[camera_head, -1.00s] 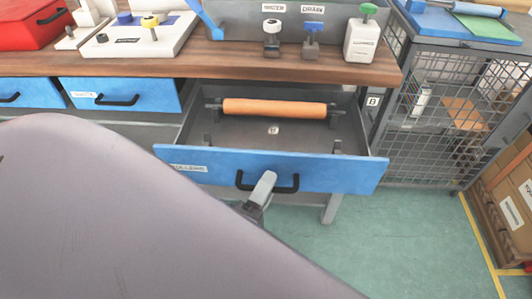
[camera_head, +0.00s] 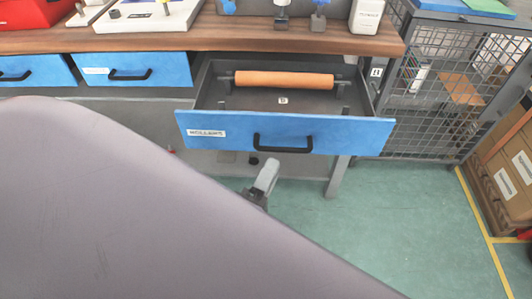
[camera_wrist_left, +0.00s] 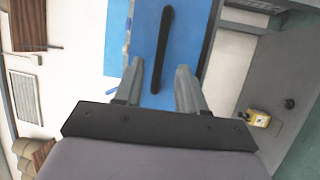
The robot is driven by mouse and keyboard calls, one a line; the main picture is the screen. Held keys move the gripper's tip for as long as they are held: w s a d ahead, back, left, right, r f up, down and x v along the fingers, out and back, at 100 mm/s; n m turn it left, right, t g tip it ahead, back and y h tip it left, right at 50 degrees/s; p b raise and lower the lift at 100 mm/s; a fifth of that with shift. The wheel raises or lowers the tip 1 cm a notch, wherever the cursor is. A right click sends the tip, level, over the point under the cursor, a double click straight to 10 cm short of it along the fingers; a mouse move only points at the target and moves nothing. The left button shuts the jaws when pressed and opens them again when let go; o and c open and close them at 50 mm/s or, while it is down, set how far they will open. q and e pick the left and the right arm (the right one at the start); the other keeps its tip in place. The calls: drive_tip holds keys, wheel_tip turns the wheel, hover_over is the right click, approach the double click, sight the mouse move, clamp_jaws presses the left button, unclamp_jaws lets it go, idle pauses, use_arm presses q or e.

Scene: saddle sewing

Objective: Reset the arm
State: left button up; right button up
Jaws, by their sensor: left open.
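My left gripper (camera_head: 264,180) is in front of and below the black handle (camera_head: 283,142) of the open blue drawer (camera_head: 350,135) in the head view. A gap shows between the gripper and the handle. In the left wrist view the two fingers (camera_wrist_left: 159,85) are apart with nothing between them, and the black handle (camera_wrist_left: 163,45) lies beyond their tips. The drawer is labelled ROLLERS and holds an orange roller (camera_head: 284,79) lying across its back part. My large grey-purple arm link covers the lower left of the head view. My right gripper is not in view.
The wooden workbench top (camera_head: 250,40) is above the drawer. Two shut blue drawers (camera_head: 130,72) are to the left. A wire mesh cage (camera_head: 440,110) stands at the right, with cardboard boxes (camera_head: 505,180) beyond it. The green floor (camera_head: 400,220) is clear in front.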

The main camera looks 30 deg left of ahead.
use_arm(q)
drive_tip(key=shift+s, duration=0.15)
drive_tip(key=shift+d, duration=0.1)
idle(0.4)
drive_tip(key=s+d+m+g+h+p, duration=0.2)
drive_tip(key=d+m+g+h+p, duration=0.35)
drive_tip(key=m, duration=0.85)
drive_tip(key=s+a+f+m+g+p, duration=0.4)
drive_tip(key=s+a+m, duration=0.1)
drive_tip(key=m, duration=0.2)
drive_tip(key=shift+a+f, duration=0.2)
drive_tip(key=shift+f, duration=0.2)
